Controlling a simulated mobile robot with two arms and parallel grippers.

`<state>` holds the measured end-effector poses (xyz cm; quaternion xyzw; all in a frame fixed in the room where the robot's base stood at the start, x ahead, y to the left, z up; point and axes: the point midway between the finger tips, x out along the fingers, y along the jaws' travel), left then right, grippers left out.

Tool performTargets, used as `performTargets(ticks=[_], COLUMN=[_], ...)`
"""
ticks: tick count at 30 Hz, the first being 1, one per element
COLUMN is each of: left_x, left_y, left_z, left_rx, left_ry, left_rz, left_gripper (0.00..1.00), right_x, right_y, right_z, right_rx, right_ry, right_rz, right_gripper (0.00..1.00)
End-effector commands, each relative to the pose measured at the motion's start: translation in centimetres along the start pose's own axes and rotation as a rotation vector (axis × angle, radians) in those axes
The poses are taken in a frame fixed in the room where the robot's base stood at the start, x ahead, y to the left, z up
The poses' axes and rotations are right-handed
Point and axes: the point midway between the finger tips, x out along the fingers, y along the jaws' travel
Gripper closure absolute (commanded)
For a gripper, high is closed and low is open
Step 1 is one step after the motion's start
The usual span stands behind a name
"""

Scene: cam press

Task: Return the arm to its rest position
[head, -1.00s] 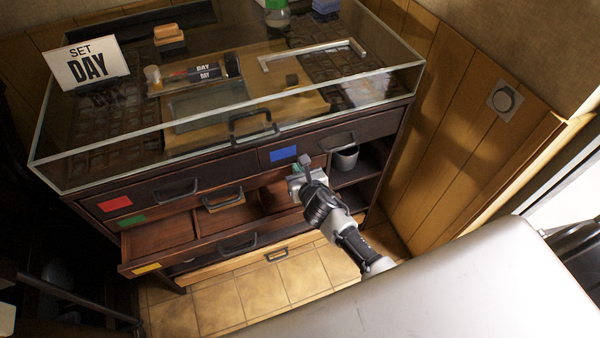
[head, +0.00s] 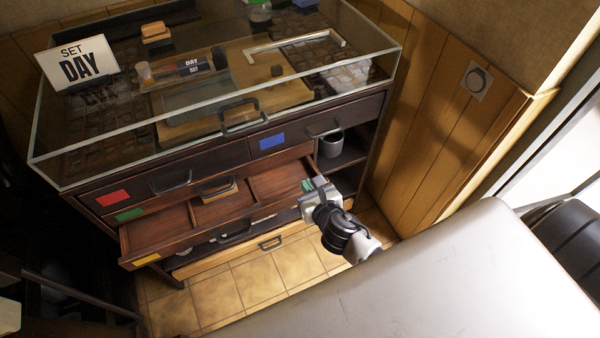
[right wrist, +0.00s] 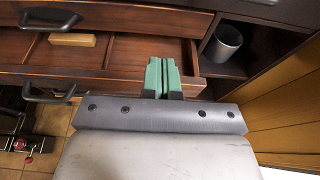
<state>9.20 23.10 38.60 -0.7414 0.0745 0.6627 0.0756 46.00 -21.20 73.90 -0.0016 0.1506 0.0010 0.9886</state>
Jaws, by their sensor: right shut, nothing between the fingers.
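My right gripper (head: 308,186) is at the right end of the open drawer (head: 155,237) in the head view. Its green fingertips show in the right wrist view (right wrist: 163,76), pressed together with nothing between them. They appear over the drawer's right compartment; I cannot tell their exact height. My left gripper is not in view.
The dark cabinet has a glass-topped case (head: 215,125) with a "SET DAY" sign (head: 78,63). A grey cup (head: 330,145) stands in the open shelf at right. A wooden block (right wrist: 73,39) lies in the drawer. Wood-panelled wall (head: 425,130) is at right; tiled floor is below.

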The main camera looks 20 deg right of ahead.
Motion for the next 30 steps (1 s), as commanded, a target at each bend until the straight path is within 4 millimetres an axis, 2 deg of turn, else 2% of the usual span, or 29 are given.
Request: performTargets(ticks=[8, 11, 14, 17, 18, 20, 21, 23, 24, 27, 30], left_x=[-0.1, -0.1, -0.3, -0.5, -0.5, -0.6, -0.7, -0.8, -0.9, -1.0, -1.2], left_y=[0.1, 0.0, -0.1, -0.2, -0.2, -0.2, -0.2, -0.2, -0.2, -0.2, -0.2], left_z=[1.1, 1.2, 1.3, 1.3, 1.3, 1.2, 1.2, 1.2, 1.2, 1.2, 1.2], left_rx=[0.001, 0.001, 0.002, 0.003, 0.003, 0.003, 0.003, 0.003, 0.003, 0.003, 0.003], left_ry=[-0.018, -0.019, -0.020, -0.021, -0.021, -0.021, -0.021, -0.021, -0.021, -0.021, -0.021], left_rz=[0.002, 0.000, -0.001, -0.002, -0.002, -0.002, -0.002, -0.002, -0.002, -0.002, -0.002], left_gripper=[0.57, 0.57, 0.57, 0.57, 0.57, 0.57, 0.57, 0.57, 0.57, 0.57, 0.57], right_x=[-0.4, -0.4, -0.5, -1.7, -2.6, -4.3, -5.7, -8.0, -9.8, -14.7, -19.4], right_y=[0.0, -0.2, -0.8, -1.6, -1.8, -2.2, -2.3, -2.5, -2.6, -2.6, -2.4], right_z=[-0.2, -2.1, -6.8, -13.9, -16.9, -21.2, -24.0, -27.9, -30.4, -35.9, -39.8], right_rx=[0.009, 0.096, 0.327, 0.679, 0.837, 1.074, 1.227, 1.455, 1.601, 1.933, 2.185], right_ry=[0.005, 0.050, 0.158, 0.306, 0.362, 0.434, 0.472, 0.512, 0.526, 0.508, 0.426], right_rz=[-0.001, -0.008, -0.041, -0.138, -0.197, -0.305, -0.390, -0.535, -0.643, -0.940, -1.224], right_gripper=[1.00, 1.00, 1.00, 1.00, 1.00, 1.00, 1.00, 1.00, 1.00, 1.00, 1.00])
